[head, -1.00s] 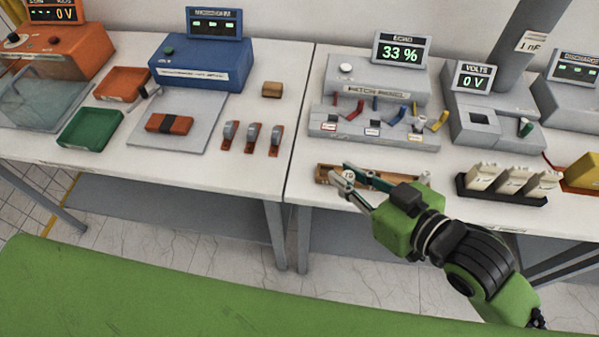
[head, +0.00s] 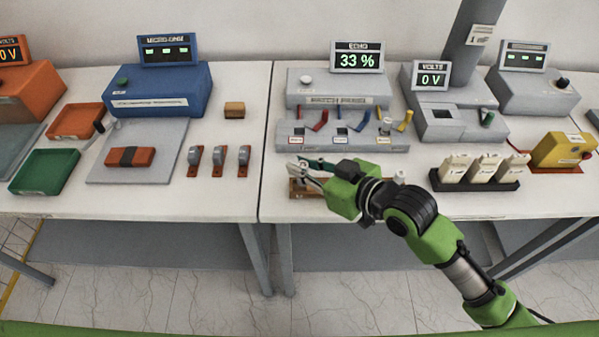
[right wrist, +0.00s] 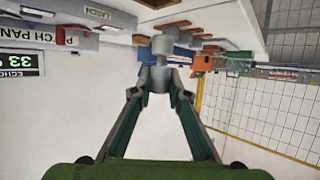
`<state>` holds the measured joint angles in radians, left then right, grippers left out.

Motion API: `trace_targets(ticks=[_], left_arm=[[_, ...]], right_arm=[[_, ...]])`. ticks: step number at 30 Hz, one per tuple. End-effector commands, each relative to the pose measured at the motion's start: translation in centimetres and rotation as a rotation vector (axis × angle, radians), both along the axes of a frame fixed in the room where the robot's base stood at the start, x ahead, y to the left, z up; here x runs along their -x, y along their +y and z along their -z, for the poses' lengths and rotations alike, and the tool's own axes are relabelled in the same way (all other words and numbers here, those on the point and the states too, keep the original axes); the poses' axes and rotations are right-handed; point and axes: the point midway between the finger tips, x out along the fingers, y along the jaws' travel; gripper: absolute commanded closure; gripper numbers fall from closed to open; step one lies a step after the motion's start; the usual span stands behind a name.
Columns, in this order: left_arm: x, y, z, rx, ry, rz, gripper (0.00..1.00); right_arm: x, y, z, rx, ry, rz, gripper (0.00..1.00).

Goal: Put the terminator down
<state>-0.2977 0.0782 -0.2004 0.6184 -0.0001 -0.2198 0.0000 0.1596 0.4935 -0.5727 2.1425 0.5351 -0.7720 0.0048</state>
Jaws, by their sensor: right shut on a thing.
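The terminator (right wrist: 160,78), a small grey cylinder with a rounded knob, sits between the fingertips of my right gripper (right wrist: 160,92) in the right wrist view. The gripper is shut on it. In the head view my right gripper (head: 302,171) is at the left end of a small wooden rack (head: 304,190) near the table's front edge. The fingers and hand hide much of the rack and most of the terminator there. I cannot tell whether the terminator touches the rack. My left gripper is not in view.
The patch panel (head: 343,136) with coloured levers stands just behind the rack, under a 33 % echo display (head: 357,57). A black holder (head: 474,186) with pale blocks stands to the right. Bare tabletop (head: 235,200) lies to the left.

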Motion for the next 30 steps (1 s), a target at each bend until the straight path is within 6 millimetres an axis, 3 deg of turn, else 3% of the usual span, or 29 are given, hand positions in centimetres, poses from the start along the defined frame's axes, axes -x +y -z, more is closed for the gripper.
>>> trace_targets(ticks=[3, 12, 18, 30], left_arm=[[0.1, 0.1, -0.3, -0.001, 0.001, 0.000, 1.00], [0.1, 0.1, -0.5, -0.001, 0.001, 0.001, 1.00], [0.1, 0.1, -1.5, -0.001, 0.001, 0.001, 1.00], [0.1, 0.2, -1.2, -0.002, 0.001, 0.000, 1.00]], right_arm=[[-1.3, 0.4, 1.5, -0.001, 0.001, 0.001, 1.00], [-2.8, 0.8, 3.4, -0.001, -0.001, 0.000, 1.00], [-2.7, 0.7, 5.9, -0.001, -0.002, 0.001, 1.00], [-2.6, 0.7, 6.7, -0.001, -0.003, 0.000, 1.00]])
